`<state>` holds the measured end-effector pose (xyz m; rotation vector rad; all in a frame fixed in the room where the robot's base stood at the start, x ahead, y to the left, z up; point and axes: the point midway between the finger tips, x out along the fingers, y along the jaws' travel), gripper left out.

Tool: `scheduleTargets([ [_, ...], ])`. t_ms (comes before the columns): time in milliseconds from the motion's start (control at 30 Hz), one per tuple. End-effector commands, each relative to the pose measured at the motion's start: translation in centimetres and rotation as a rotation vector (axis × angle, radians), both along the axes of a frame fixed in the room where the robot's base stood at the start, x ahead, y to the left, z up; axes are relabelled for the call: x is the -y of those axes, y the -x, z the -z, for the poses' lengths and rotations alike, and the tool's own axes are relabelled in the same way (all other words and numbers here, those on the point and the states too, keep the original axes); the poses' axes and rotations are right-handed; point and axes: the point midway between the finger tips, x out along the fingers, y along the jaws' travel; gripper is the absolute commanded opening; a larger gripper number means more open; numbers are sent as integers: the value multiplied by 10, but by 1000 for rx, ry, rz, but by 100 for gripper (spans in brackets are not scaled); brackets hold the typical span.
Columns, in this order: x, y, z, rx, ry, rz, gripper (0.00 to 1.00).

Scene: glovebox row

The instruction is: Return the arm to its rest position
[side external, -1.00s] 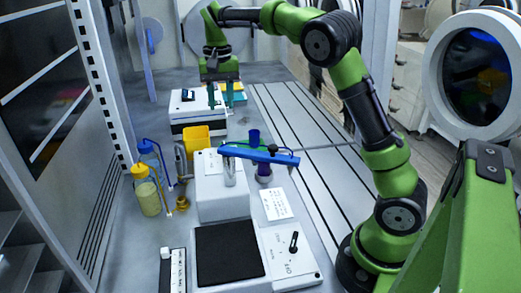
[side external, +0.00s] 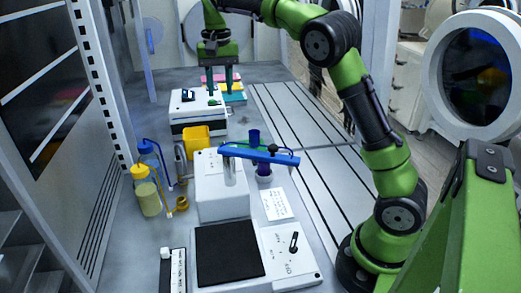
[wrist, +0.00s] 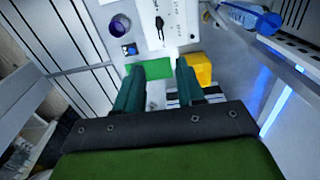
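My gripper (side external: 220,88) is at the far end of the bench, pointing down above the white box (side external: 196,108) and the stack of coloured pads (side external: 235,98). In the wrist view my gripper (wrist: 158,92) has its two dark green fingers well apart, with nothing held between them. A flat green patch (wrist: 152,68) shows beyond the fingertips. My arm reaches out from its base at the lower right of the side view.
A yellow bin (side external: 196,139), a blue-capped bottle (side external: 149,158), a yellow-capped bottle (side external: 147,190) and a white instrument with a blue arm (side external: 258,154) stand nearer. A dark pad (side external: 228,252) lies in front. The grooved floor panels (side external: 310,140) are clear.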

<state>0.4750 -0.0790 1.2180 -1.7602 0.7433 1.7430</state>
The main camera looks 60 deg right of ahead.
Motion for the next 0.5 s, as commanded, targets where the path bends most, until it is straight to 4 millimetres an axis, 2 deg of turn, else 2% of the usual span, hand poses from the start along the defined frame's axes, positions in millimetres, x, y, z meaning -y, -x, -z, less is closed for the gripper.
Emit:
scheduleTargets([
  [67, 4, -3, 6, 14, 16, -16, 38],
  [100, 5, -3, 16, 9, 19, -32, 38],
  [167, 5, 4, 24, 24, 11, -62, 38],
  [367, -20, 51, 26, 161, -45, -180, 38],
  [500, -47, 95, 24, 279, -76, -257, 38],
])
